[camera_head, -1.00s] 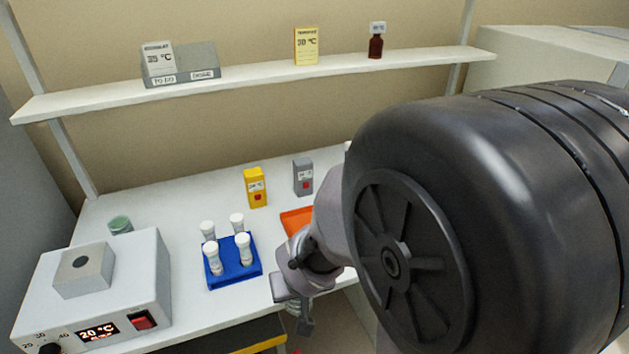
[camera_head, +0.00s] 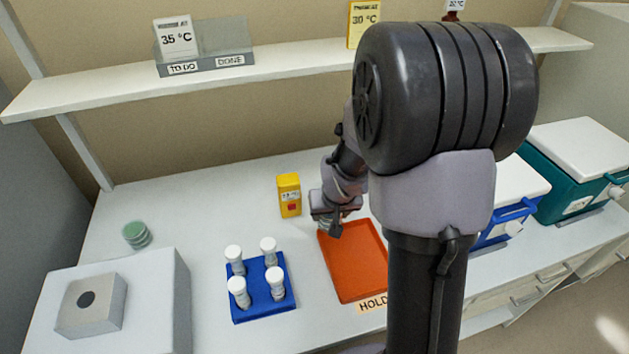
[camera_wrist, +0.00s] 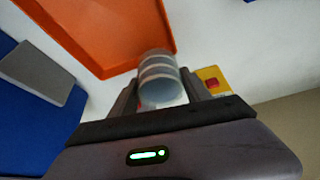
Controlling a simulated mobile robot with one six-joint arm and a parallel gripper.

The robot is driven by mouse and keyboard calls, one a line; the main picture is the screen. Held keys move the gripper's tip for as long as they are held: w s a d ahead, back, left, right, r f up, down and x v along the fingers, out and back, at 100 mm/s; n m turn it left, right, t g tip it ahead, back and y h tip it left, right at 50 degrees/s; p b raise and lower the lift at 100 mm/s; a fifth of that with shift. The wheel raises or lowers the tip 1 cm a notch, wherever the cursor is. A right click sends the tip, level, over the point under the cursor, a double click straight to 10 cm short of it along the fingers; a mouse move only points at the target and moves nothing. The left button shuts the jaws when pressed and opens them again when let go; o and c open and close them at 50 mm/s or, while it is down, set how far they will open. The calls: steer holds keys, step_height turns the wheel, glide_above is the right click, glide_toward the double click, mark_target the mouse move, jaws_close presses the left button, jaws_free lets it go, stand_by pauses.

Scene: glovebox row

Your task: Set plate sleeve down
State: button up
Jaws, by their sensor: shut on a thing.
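The plate sleeve (camera_wrist: 160,80), a short clear stack with pale bands, is between my gripper's fingers (camera_wrist: 160,95) in the wrist view. My gripper is shut on it. In the head view my gripper (camera_head: 335,225) is over the far left corner of the orange tray (camera_head: 352,270), which has a HOLD label at its front. The sleeve is mostly hidden there by the gripper. The orange tray (camera_wrist: 105,35) also shows beyond the sleeve in the wrist view. I cannot tell the sleeve's height above the bench.
A yellow box (camera_head: 289,195) stands close left of my gripper. A blue rack (camera_head: 262,300) with white-capped tubes is left of the tray. A green dish stack (camera_head: 136,235) and a grey-white device (camera_head: 110,305) are farther left. Blue (camera_head: 510,195) and teal (camera_head: 575,165) coolers stand right.

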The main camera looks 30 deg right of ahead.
steer(key=w, duration=0.1)
steer(key=w+d, duration=0.2)
steer(key=shift+w+d+f+b, duration=0.1)
steer(key=shift+d+f+b, duration=0.05)
steer(key=shift+f+b, duration=0.15)
steer(key=shift+s+b+x, duration=0.15)
steer(key=shift+b+x, duration=0.3)
steer(key=shift+x, duration=0.45)
steer(key=shift+s+b+x, duration=0.2)
steer(key=shift+b+x, duration=0.2)
steer(key=shift+x, duration=0.45)
steer(key=shift+f, duration=0.15)
steer(key=shift+f, duration=0.2)
steer(key=o, duration=1.5)
steer(key=shift+r, duration=0.1)
